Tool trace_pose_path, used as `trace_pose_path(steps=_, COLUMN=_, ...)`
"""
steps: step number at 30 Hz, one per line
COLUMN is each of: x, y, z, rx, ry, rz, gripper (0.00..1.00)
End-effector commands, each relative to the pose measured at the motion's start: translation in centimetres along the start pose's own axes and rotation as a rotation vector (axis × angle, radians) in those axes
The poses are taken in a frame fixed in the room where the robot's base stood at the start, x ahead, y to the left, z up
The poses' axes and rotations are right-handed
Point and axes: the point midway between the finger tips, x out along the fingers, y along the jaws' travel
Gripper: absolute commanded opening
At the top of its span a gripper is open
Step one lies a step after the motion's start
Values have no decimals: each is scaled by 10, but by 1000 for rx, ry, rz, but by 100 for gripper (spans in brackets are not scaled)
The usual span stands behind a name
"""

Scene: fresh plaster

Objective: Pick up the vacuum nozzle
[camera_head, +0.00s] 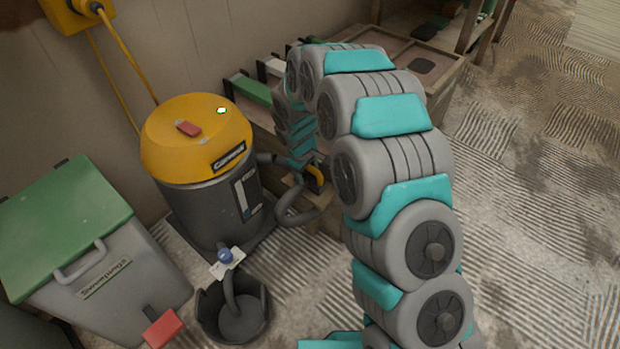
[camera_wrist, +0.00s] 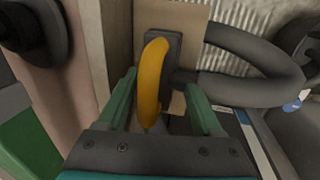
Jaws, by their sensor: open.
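The vacuum nozzle shows in the wrist view as a yellow curved handle (camera_wrist: 152,78) on a dark block, with a thick grey hose (camera_wrist: 238,88) joined to its right side. In the head view its yellow part (camera_head: 316,177) is small and partly hidden by my arm. My gripper (camera_wrist: 160,100) is open, with one green finger to the left of the yellow handle and one to the right. The handle lies between the fingers, with a visible gap on both sides. The grey and yellow vacuum (camera_head: 197,138) stands left of my arm in the head view.
A green-lidded grey bin (camera_head: 66,222) and a dark bucket (camera_head: 236,318) stand at the left. A wooden crate (camera_head: 445,82) is behind my arm. The wall is close behind the vacuum. Ridged, plaster-smeared floor (camera_head: 545,220) is clear at the right.

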Motion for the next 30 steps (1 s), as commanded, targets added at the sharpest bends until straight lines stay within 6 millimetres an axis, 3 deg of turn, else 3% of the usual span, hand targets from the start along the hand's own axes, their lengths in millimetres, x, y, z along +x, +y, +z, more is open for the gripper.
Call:
trace_pose_path(steps=2, x=0, y=0, z=0, rx=0, ry=0, rz=0, gripper=64)
trace_pose_path(steps=19, x=0, y=0, z=0, rx=0, ry=0, rz=0, gripper=0)
trace_pose_path(steps=30, x=-1, y=0, z=0, rx=0, ry=1, rz=0, gripper=0)
